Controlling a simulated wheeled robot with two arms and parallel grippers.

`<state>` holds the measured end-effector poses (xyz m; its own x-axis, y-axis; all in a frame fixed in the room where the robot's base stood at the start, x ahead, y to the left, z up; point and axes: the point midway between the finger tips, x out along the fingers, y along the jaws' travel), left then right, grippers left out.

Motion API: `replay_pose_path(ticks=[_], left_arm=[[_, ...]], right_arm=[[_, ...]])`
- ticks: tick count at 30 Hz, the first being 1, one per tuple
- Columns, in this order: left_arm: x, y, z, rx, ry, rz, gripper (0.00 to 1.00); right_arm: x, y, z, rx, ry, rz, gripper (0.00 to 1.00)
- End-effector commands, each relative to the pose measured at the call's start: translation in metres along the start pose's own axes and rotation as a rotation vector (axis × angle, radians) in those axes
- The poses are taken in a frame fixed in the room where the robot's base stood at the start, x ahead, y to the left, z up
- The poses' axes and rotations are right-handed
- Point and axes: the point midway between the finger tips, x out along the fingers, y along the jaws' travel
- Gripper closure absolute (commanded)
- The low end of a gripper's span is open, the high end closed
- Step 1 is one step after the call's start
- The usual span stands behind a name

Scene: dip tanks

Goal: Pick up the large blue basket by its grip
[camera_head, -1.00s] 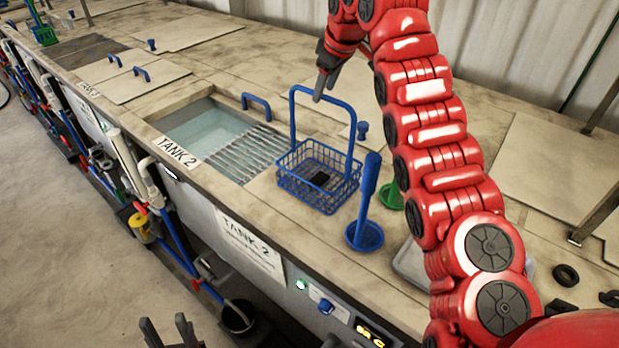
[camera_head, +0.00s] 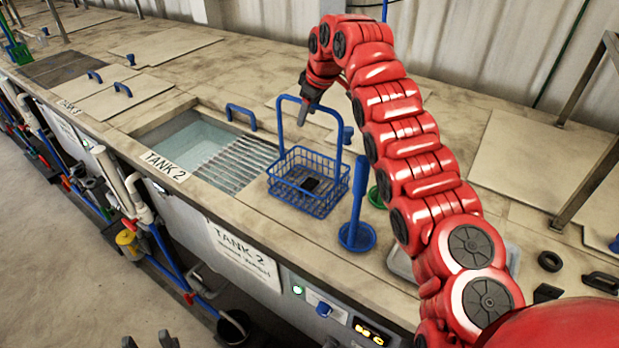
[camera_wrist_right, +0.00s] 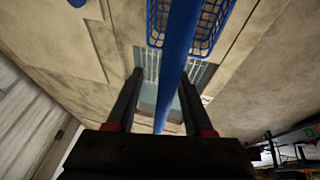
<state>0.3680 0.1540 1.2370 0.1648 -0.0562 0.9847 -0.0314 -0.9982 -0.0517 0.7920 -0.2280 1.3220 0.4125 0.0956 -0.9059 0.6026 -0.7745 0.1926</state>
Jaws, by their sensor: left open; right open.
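The large blue basket (camera_head: 322,205) is a wire basket with a tall arched grip (camera_head: 338,140). It stands on the counter to the right of the Tank 2 opening, with a small black item (camera_head: 311,184) inside. My right gripper (camera_head: 303,115) is open at the top of the arch. In the right wrist view, the blue grip bar (camera_wrist_right: 178,60) runs between the two spread fingers (camera_wrist_right: 158,95), with the basket mesh (camera_wrist_right: 208,25) beyond. I cannot tell how deep the bar sits. My left gripper (camera_head: 148,341) is open at the bottom edge, away from the basket.
A blue round-footed tool (camera_head: 357,235) stands close right of the basket. Tank 2's water (camera_head: 195,142) and metal bars (camera_head: 235,165) lie to its left, with a blue lid handle (camera_head: 240,112) behind. A grey tray (camera_head: 400,262) is partly hidden by my right arm.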

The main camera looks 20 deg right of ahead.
Motion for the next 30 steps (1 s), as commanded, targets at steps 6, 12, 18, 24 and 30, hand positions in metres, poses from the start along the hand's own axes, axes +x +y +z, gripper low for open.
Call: replay_pose_path(ticks=[6, 12, 18, 24, 30], left_arm=[[-0.0041, 0.0001, 0.0007, 0.000, 0.000, 0.000, 0.50], [-0.0061, 0.0003, 0.0011, 0.000, 0.000, 0.000, 0.50], [-0.0057, 0.0002, 0.0010, 0.000, 0.000, 0.000, 0.50], [-0.0057, 0.0002, 0.0010, 0.000, 0.000, 0.000, 0.50], [-0.0058, 0.0002, 0.0010, 0.000, 0.000, 0.000, 0.50]], right_arm=[[0.0031, -0.0012, 0.0006, -0.001, 0.001, 0.000, 0.48], [0.0042, -0.0012, 0.0012, -0.001, 0.001, 0.000, 0.48], [0.0039, -0.0013, 0.0011, -0.001, 0.001, 0.000, 0.48], [0.0039, -0.0013, 0.0011, -0.001, 0.000, 0.000, 0.77], [0.0040, -0.0014, 0.0012, -0.001, 0.000, 0.000, 1.00]])
